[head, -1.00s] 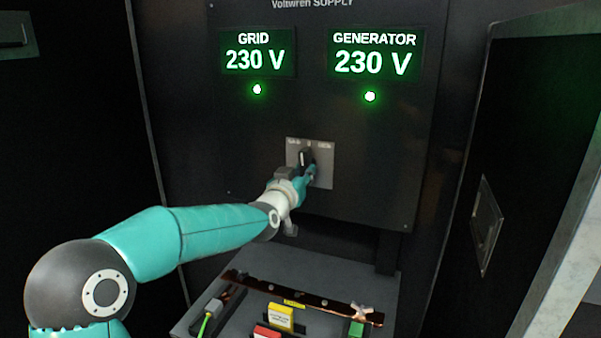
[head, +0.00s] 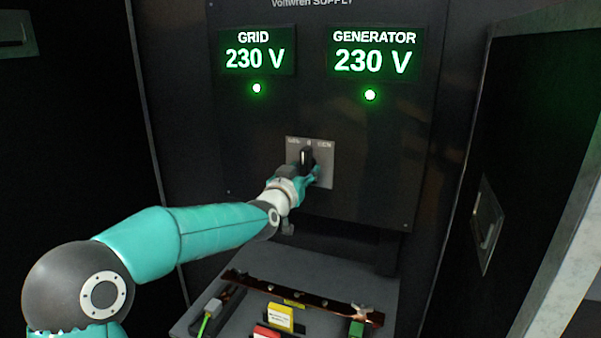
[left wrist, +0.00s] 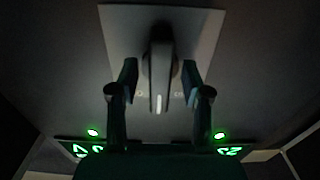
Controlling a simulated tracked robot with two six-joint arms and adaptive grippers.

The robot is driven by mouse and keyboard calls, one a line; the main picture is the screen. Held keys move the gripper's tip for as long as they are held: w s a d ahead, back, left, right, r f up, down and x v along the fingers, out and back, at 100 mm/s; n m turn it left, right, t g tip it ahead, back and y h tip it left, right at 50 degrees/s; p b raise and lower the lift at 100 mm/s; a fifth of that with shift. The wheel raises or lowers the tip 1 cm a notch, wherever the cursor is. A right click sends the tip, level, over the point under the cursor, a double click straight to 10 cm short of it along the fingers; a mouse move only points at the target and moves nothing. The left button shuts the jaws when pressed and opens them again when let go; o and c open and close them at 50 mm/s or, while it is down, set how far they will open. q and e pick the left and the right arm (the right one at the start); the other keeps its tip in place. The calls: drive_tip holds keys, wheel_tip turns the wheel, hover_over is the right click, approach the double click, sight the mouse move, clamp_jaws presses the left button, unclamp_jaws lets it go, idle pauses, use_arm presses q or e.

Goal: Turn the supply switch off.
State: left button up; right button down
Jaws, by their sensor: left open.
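The supply switch is a black rotary knob (head: 306,157) on a grey plate (head: 326,152) in the middle of the dark supply panel. Its white pointer line is upright, towards the middle mark between the two side labels. In the left wrist view the knob (left wrist: 160,65) stands straight, its white line at the lower end. My left gripper (head: 312,173) is at the plate, open, with one finger on each side of the knob. In the left wrist view gaps show between the knob and both fingers. My right gripper is not in view.
Above the switch, the GRID display (head: 256,54) and GENERATOR display (head: 373,54) both read 230 V, each with a lit green lamp. Below is a grey shelf with a copper bar (head: 300,298), a yellow block (head: 280,317) and a green-wired connector (head: 211,308). Dark cabinet sides flank the panel.

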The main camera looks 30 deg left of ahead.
use_arm(q)
drive_tip(key=shift+s, duration=0.15)
drive_tip(key=v, duration=1.1)
drive_tip(key=shift+s+d, duration=0.2)
drive_tip(key=shift+s, duration=0.15)
drive_tip(key=shift+f, duration=0.1)
